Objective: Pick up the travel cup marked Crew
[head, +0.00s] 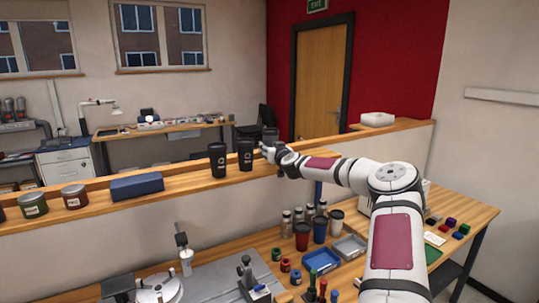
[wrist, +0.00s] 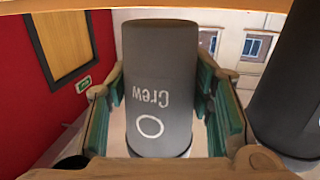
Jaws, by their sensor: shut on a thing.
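The travel cup marked Crew (wrist: 162,70) is dark grey and fills the middle of the wrist view, where it and its lettering appear upside down. My gripper's green-padded fingers stand on both sides of it, and my gripper (head: 269,148) is shut on the cup. In the head view the cup (head: 270,134) shows partly behind my gripper, at the shelf to the right of two black cups. I cannot tell whether its base touches the shelf.
A black cup (head: 245,155) stands close to the left of my gripper, with another black cup (head: 217,160) beyond it. A blue case (head: 137,186) and jars sit farther left on the wooden shelf (head: 190,182). A cluttered workbench lies below. The shelf to the right is mostly clear.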

